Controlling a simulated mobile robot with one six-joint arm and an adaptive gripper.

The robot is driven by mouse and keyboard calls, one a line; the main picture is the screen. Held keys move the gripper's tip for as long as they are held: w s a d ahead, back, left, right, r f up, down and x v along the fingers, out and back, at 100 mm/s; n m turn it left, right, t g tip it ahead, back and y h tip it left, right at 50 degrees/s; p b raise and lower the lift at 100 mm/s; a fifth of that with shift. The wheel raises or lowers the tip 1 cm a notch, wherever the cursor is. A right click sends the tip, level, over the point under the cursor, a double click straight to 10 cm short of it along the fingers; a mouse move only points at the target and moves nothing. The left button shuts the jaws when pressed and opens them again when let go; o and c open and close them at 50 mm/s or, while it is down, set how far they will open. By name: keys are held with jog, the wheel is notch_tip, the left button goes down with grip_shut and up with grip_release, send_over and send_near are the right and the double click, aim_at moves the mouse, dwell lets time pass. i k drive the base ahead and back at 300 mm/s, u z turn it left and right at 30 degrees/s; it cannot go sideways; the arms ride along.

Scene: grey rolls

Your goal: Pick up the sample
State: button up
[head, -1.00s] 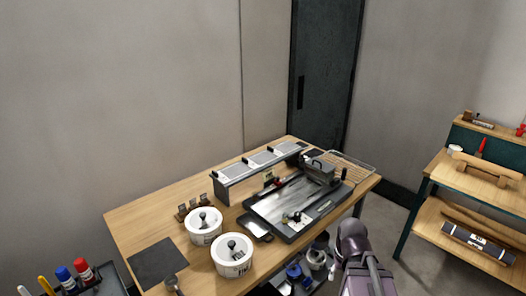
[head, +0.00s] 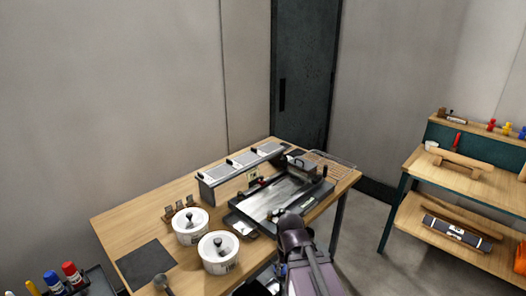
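I cannot tell for sure which thing is the sample. Candidates on the wooden table (head: 130,217) are the small upright cards in a wooden holder (head: 180,209) at its left and a flat dark square (head: 147,262) at its front left. My purple-grey arm rises at the bottom centre, in front of the tray's near edge. My gripper's fingers do not show, so I cannot see whether they hold anything.
Two white tubs (head: 190,225) (head: 218,253) stand near the cards. A black tray (head: 262,217) and a long rack (head: 240,170) fill the table's far part. A wooden shelf unit (head: 455,190) stands right, across open floor.

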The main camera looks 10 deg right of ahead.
aim_at(265, 150)
jog(key=z, duration=0.05)
jog(key=i, duration=1)
jog(key=u, duration=0.05)
